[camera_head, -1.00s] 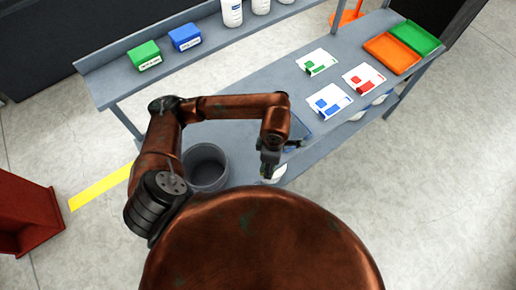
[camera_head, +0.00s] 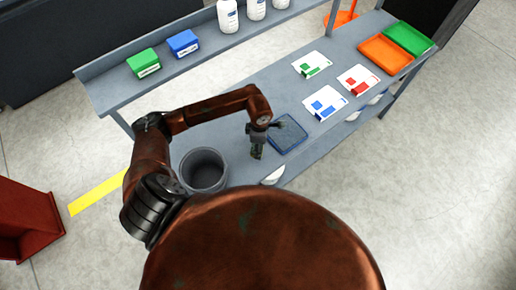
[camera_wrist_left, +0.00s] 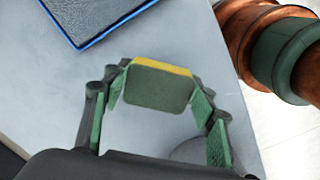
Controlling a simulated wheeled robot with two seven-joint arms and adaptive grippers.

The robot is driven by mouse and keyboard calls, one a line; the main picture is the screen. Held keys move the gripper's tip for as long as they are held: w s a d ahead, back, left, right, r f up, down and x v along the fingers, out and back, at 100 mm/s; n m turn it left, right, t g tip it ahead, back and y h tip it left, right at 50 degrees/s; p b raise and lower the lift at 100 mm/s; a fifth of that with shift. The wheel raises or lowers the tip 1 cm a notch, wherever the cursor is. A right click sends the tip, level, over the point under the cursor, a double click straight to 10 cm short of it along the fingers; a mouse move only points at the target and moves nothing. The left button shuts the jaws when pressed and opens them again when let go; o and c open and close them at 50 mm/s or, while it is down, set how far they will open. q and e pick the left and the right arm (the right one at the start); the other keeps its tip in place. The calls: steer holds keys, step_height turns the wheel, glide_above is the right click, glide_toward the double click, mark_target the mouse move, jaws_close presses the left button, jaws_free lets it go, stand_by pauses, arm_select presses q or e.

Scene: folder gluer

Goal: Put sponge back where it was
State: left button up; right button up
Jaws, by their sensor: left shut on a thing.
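The sponge (camera_wrist_left: 160,85), green with a yellow layer along its edge, shows between the fingers of my left gripper in the left wrist view. My left gripper (camera_head: 257,152) is shut on it above the grey bench, between the grey bin and the dark blue-rimmed tray. In the head view the sponge is too small to tell from the fingers. The tray (camera_head: 287,134) looks empty and lies to the right of the gripper; its corner also shows in the left wrist view (camera_wrist_left: 95,18). My right gripper is out of view.
A round grey bin (camera_head: 204,170) stands to the left of the gripper. Printed cards (camera_head: 325,103) and an orange tray (camera_head: 386,53) lie farther right. Green (camera_head: 143,63) and blue (camera_head: 183,43) boxes stand on the raised back shelf. A white object (camera_head: 273,175) shows at the front edge.

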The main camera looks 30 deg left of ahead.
arm_select(q)
steer(key=shift+w+a+f, duration=0.1)
steer(key=shift+a+f, duration=0.05)
steer(key=shift+f, duration=0.05)
step_height(320, 180, down, 3)
steer(key=shift+p, duration=0.45)
steer(key=shift+f, duration=0.15)
steer(key=shift+f, duration=0.15)
steer(key=o, duration=1.1)
